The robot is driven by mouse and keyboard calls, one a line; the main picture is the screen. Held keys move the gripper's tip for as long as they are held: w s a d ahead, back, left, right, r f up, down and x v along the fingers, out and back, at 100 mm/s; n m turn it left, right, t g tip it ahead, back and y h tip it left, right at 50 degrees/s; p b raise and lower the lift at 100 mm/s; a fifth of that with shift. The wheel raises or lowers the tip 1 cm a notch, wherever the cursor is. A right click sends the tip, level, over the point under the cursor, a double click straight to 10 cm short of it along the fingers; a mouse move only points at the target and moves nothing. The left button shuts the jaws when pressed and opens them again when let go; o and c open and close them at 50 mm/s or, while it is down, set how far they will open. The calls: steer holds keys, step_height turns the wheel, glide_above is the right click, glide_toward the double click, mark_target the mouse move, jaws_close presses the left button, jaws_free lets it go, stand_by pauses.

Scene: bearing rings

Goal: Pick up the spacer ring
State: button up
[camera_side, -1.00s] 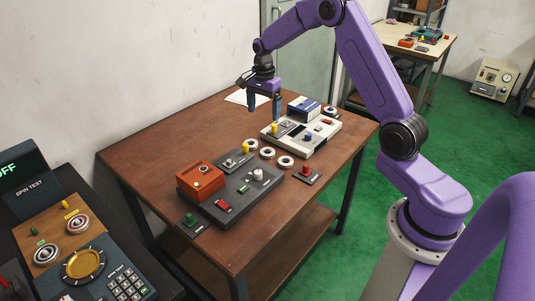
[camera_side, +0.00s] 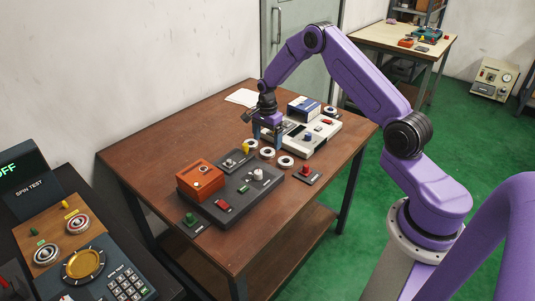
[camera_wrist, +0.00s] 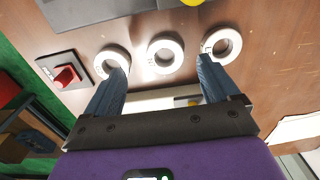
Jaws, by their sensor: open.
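Three pale rings lie in a row on the wooden table. In the wrist view they are a left ring (camera_wrist: 101,61), a middle ring (camera_wrist: 152,58) and a right ring (camera_wrist: 237,46). I cannot read which one is the spacer ring. My gripper (camera_side: 267,140) is open and points down over the row, near the middle ring (camera_side: 262,155). In the wrist view my gripper (camera_wrist: 161,68) has nothing between its fingers, which straddle the middle ring's direction. The fingertips overlap the edges of the outer rings in that picture; the height gap is unclear.
A dark panel (camera_side: 237,199) with an orange box (camera_side: 198,181) lies in front of the rings. A red-knobbed plate (camera_side: 307,176) sits at the right.

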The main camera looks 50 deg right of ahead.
mark_target(267, 148)
steer(key=shift+w+d+f, duration=0.15)
steer(key=shift+d+f, duration=0.05)
steer(key=shift+f, duration=1.15)
steer(key=shift+w+d+f, duration=0.1)
steer(key=shift+d+f, duration=0.1)
steer(key=shift+f, duration=1.1)
steer(key=c, duration=1.3)
steer(key=shift+r, duration=0.1)
